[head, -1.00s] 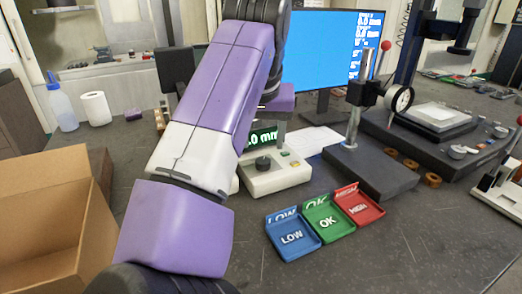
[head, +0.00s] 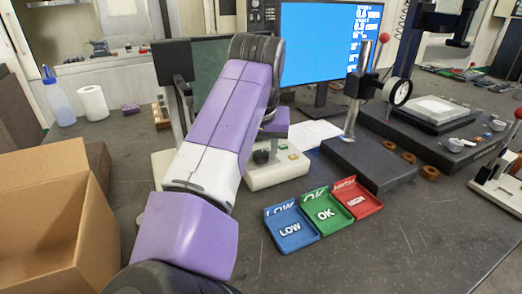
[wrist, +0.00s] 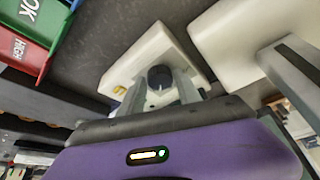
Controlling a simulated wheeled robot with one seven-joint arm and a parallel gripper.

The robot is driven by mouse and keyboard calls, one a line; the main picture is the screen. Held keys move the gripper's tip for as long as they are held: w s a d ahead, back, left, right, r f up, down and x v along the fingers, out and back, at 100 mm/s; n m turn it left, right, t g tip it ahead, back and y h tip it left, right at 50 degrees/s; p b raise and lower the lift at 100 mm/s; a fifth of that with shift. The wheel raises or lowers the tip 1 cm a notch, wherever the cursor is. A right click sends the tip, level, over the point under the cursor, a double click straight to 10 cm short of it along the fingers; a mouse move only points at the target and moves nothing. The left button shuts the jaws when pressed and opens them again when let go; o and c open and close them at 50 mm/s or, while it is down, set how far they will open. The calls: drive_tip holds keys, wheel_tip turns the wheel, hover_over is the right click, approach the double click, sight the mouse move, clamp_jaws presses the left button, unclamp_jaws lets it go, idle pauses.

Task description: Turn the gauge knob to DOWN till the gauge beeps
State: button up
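The gauge (head: 278,176) is a white box behind my arm in the head view. Its dark round knob (head: 262,156) is on top, beside small buttons; its display is hidden by my arm. In the wrist view the gauge (wrist: 143,50) lies ahead, with the knob (wrist: 159,77) near the middle. My gripper (wrist: 161,90) is open, its two grey fingers apart on either side of the knob in that view. I cannot tell whether they touch it. In the head view the fingers are not clear behind my arm.
Blue LOW (head: 291,246), green OK (head: 341,221) and red HIGH (head: 370,207) trays stand in front of the gauge. A dial stand's dark base (head: 370,168) is to the right. A cardboard box (head: 55,215) is at the left. A monitor (head: 315,45) stands behind.

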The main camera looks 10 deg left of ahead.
clamp_jaws()
